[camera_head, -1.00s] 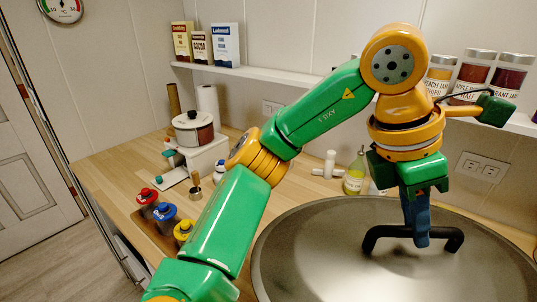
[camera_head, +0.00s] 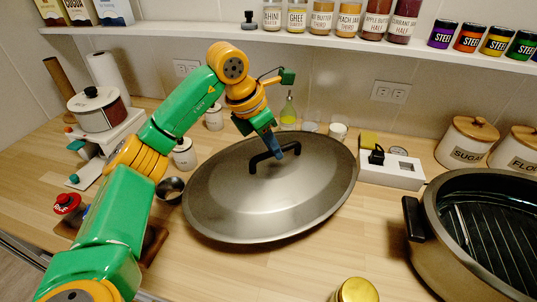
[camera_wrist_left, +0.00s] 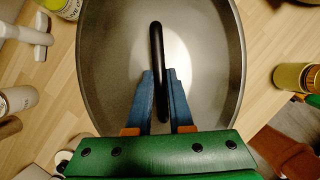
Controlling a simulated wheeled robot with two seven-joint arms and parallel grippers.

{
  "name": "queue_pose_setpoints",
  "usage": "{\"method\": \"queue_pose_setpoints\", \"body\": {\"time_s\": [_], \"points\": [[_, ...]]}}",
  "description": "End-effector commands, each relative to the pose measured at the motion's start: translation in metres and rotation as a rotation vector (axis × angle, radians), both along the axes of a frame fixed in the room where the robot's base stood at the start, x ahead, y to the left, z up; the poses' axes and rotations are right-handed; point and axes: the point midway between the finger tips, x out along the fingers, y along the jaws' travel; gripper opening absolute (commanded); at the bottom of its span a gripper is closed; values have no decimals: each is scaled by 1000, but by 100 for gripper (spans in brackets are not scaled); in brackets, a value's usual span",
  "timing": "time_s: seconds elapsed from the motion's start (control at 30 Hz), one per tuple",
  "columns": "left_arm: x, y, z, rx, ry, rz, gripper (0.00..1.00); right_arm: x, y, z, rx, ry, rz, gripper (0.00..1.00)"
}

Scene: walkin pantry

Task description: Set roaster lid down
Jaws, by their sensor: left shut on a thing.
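The roaster lid (camera_head: 235,205) is a large grey metal oval with a black arched handle (camera_head: 258,163). It is at the middle of the wooden counter, and I cannot tell whether its rim touches the counter or hangs just above it. My left gripper (camera_head: 276,152) is shut on the handle from above. In the left wrist view, the blue fingers (camera_wrist_left: 162,95) stand on either side of the black handle (camera_wrist_left: 156,60), over the lid (camera_wrist_left: 205,45). The open roaster (camera_head: 440,240), with a rack inside, stands at the right. My right gripper is not in view.
A metal cup (camera_head: 171,188) and white jar (camera_head: 184,154) stand left of the lid. A white holder (camera_head: 392,172) is at its right, a gold-lidded jar (camera_head: 356,290) in front, and an oil bottle (camera_head: 289,112) behind. Bare counter (camera_head: 300,255) lies in front of the lid.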

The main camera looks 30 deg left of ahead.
Motion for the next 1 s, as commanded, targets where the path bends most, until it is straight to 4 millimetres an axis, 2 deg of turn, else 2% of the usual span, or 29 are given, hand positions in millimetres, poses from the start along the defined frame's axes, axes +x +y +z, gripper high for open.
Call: {"method": "queue_pose_setpoints", "body": {"time_s": [0.23,0.4,0.73,0.77,0.87,1.0], "points": [[13,15,-22,-1,0,3,0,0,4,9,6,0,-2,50],[14,17,-52,0,-1,0,0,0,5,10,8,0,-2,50],[15,17,-58,-1,-5,0,0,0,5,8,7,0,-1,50],[14,17,-59,0,-2,-1,22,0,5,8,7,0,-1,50],[14,17,-58,0,-2,0,49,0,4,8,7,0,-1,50],[14,17,-58,0,-2,0,49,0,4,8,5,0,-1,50]]}}
